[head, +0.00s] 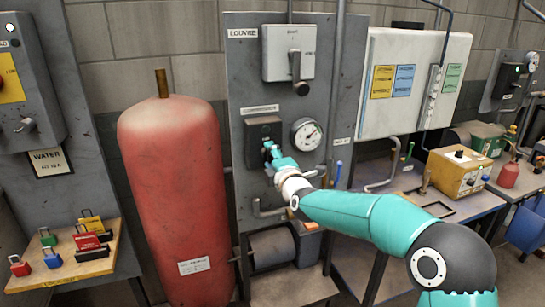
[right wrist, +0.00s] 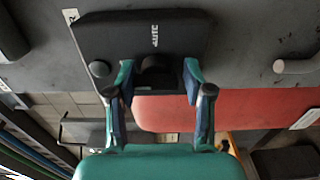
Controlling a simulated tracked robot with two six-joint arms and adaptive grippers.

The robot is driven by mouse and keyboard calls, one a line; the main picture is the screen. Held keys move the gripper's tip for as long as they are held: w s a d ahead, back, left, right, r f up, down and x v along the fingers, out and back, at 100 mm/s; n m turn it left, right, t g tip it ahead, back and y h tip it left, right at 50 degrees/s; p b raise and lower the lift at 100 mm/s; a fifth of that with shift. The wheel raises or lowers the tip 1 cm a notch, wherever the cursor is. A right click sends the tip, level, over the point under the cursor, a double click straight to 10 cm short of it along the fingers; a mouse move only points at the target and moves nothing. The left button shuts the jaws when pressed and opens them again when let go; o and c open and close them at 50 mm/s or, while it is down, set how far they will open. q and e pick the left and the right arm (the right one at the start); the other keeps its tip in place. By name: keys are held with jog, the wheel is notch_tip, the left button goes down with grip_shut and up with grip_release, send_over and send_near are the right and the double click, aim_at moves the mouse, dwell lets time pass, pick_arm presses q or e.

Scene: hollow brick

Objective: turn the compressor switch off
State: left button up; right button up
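The compressor switch is a dark box (head: 262,130) on a grey panel, under a small label plate. In the right wrist view the box (right wrist: 110,35) carries the word "AUTO", a dark round knob (right wrist: 157,68) and a small grey button or lamp (right wrist: 98,69). My right gripper (head: 268,150) is at the lower part of the box and hides the knob in the head view. In the right wrist view its two fingers (right wrist: 158,82) stand apart, one on each side of the knob, with small gaps. The knob's pointer direction cannot be made out. My left gripper is not in view.
A round gauge (head: 306,134) sits just right of the box. A grey lever switch (head: 289,53) is above. A large red tank (head: 175,190) stands close on the left. Pipes and a blue-handled valve (head: 338,172) lie right of my wrist.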

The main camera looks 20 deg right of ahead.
jog(key=shift+o, duration=1.1)
jog(key=shift+a+f, duration=0.1)
jog(key=s, duration=1.2)
jog(key=shift+d, duration=0.3)
